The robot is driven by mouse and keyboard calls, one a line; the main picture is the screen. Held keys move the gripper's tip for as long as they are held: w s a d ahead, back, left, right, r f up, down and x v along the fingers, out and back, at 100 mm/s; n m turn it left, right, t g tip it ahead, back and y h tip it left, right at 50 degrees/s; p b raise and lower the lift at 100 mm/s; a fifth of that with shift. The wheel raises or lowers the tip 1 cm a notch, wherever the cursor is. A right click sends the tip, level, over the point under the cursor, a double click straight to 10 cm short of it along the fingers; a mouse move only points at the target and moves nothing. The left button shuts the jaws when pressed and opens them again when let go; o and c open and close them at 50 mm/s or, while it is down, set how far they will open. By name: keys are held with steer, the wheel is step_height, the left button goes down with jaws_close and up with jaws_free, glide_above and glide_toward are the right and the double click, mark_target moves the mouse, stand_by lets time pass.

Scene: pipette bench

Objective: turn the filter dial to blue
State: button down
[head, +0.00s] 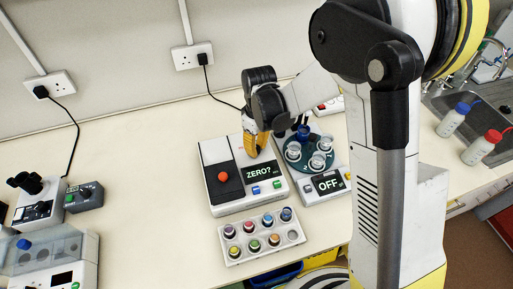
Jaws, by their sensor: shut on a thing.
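The grey-and-black instrument (207,150) stands mid-bench, with a screen (259,171) reading "ZERO?". It has a red round knob or cap on its dark left part, and blue and green buttons at its front. My gripper (254,150) comes down on the back right of its top, behind the screen. Its orange fingers are closed there on what appears to be the filter dial, which they hide. I cannot read the dial's colour setting.
A rack (236,258) of several colour-capped vials stands in front. A round-topped device (329,183) reading "OFF" stands close on the right. A microscope (35,208) and a balance (85,262) are at left. Bench between is clear. Two wash bottles (452,122) stand by the sink.

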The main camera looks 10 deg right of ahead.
mark_target(258, 147)
steer(key=m+b, duration=0.1)
steer(key=m, duration=0.2)
steer(key=shift+f, duration=0.1)
steer(key=shift+m+b, duration=0.75)
steer(key=shift+m, duration=1.45)
steer(key=c, duration=1.2)
jaws_free()
steer(key=shift+r, duration=0.2)
step_height(258, 147, up, 12)
steer(key=shift+d, duration=0.25)
